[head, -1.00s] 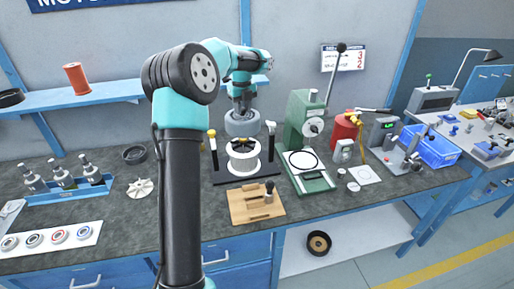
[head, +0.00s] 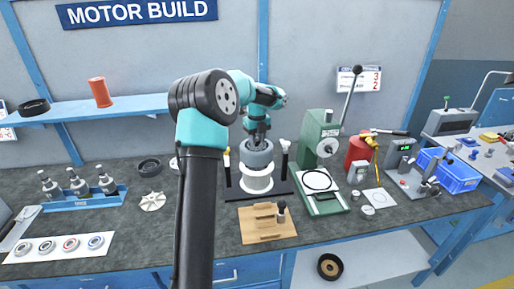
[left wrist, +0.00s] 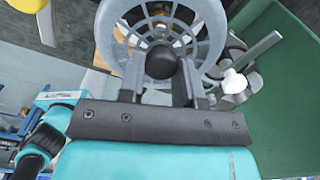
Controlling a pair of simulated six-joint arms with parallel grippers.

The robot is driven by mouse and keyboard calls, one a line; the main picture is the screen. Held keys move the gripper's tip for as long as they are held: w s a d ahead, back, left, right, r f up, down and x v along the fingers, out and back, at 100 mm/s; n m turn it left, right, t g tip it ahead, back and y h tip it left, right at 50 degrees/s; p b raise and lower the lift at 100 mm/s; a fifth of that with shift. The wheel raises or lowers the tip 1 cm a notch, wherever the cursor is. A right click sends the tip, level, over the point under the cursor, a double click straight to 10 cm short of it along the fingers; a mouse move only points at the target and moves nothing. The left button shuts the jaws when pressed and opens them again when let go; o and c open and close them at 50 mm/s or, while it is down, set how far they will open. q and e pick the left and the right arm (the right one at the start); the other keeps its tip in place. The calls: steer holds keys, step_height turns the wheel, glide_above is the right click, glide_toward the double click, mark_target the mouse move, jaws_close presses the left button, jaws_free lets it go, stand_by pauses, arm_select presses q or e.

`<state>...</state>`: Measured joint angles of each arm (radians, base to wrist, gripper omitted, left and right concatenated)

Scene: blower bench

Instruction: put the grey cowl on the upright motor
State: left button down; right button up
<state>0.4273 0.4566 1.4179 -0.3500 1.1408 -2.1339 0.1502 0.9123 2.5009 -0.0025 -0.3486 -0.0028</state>
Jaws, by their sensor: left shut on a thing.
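The grey cowl (head: 257,157) is a round cap with a spoked grille, seen close in the left wrist view (left wrist: 207,45). My left gripper (head: 257,133) is above it, shut on the dark knob at its middle, which also shows in the left wrist view (left wrist: 161,64). The white upright motor (head: 257,184) stands directly below the cowl. The cowl covers the motor's top, with no gap visible in the head view; I cannot tell if it is fully seated. My right gripper is not in view.
The motor stands on a black base (head: 233,190) between two posts. A wooden block (head: 266,223) lies in front. A green press (head: 318,140) stands close on the right.

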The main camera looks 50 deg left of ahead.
arm_select(q)
steer(key=shift+f, duration=1.85)
steer(key=shift+f, duration=0.15)
steer(key=c, duration=0.8)
jaws_free()
step_height(320, 180, up, 12)
steer(key=shift+r, duration=0.15)
